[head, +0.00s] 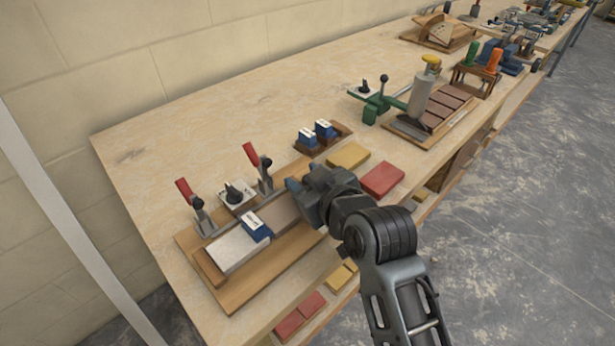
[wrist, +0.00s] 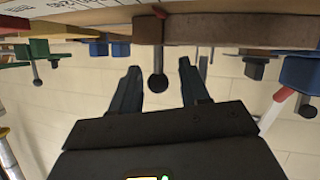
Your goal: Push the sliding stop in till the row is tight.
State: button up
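In the head view a long wooden tray (head: 225,297) at the near left of the bench holds a row with a pale slab (head: 232,250) and a grey-brown piece (head: 279,213). A blue block (head: 256,227) sits on the row. My gripper (head: 299,188) is over the tray's right end and hides that end. In the wrist view, which is upside down, the gripper's two fingers (wrist: 158,66) stand apart. A dark ball knob on a stem (wrist: 158,84), by a brown wooden bar (wrist: 235,29), shows between them. I cannot tell whether they touch it or whether this is the stop.
Two red-handled clamps (head: 190,195) (head: 252,157) and a black knob on a plate (head: 236,193) stand behind the row. Yellow (head: 348,155) and red (head: 382,178) blocks lie right of my gripper. Other fixtures stand farther right. The bench's back left is bare.

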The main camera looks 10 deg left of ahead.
jog(key=shift+v, duration=3.9)
jog(key=s+d+f+m+t+h, duration=0.1)
jog(key=s+d+f+m+h, duration=0.2)
jog(key=s+d, duration=0.5)
jog(key=s+d+f+m+t+h, duration=0.1)
jog(key=s+d+f+m+t, duration=0.15)
jog(key=s+d+f, duration=0.45)
jog(key=s+d+r+m+h, duration=0.1)
jog(key=s+d+r, duration=0.2)
jog(key=s, duration=0.4)
jog(key=s+d+r+m+h, duration=0.1)
jog(key=s+d+r, duration=0.2)
jog(key=s, duration=0.4)
jog(key=s+d+r+m+h, duration=0.2)
jog(key=s+d, duration=0.1)
jog(key=s, duration=0.5)
jog(key=shift+r, duration=0.4)
